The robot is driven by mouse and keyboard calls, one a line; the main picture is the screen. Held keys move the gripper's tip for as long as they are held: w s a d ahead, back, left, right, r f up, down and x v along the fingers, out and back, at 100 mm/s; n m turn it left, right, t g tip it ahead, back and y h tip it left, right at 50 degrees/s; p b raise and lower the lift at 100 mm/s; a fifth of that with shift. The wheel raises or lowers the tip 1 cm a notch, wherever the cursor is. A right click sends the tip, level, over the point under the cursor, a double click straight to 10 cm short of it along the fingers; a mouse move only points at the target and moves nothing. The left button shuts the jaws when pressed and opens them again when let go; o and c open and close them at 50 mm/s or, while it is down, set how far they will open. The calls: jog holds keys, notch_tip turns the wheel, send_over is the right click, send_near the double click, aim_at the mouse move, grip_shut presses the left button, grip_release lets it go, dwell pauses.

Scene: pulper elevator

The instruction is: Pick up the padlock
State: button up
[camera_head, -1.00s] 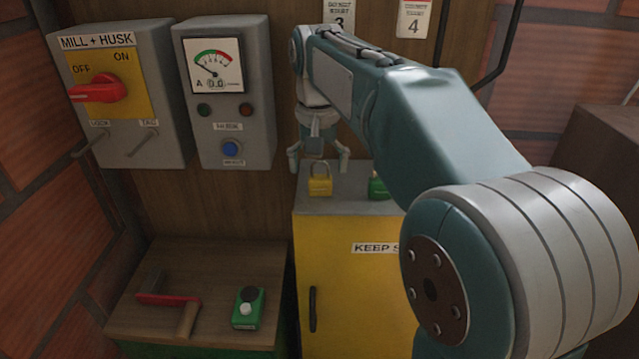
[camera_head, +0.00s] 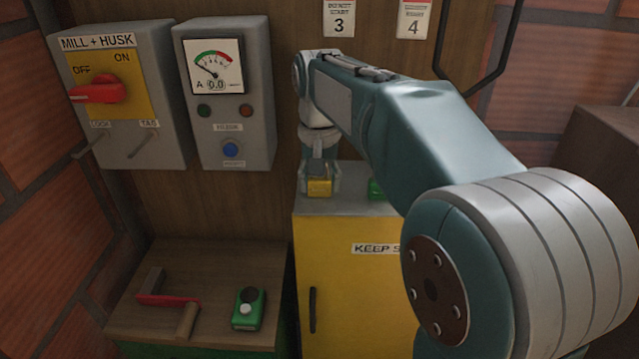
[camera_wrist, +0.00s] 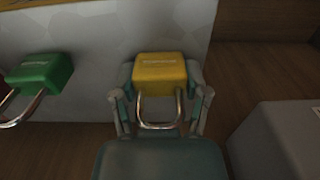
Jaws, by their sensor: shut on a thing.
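A yellow padlock (camera_head: 319,188) stands on the grey top of the yellow cabinet, near its left edge. My gripper (camera_head: 320,182) has come down over it, with one finger on each side. In the wrist view the yellow padlock (camera_wrist: 160,72) sits between the two fingers of my gripper (camera_wrist: 160,98), its metal shackle towards the palm. The fingers are shut on its sides. The padlock appears to be still on the cabinet top.
A green padlock (camera_head: 376,189) stands to the right on the yellow cabinet (camera_head: 345,285), also in the wrist view (camera_wrist: 38,75). The grey meter box (camera_head: 226,110) and switch box (camera_head: 120,95) hang at the left. A lower bench (camera_head: 215,335) holds a red-handled tool and a green device.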

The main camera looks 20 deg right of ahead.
jog(key=shift+r, duration=0.15)
jog(key=r, duration=0.3)
jog(key=shift+s+r, duration=0.3)
jog(key=s+r, duration=0.9)
jog(key=s, duration=0.4)
jog(key=shift+s, duration=0.25)
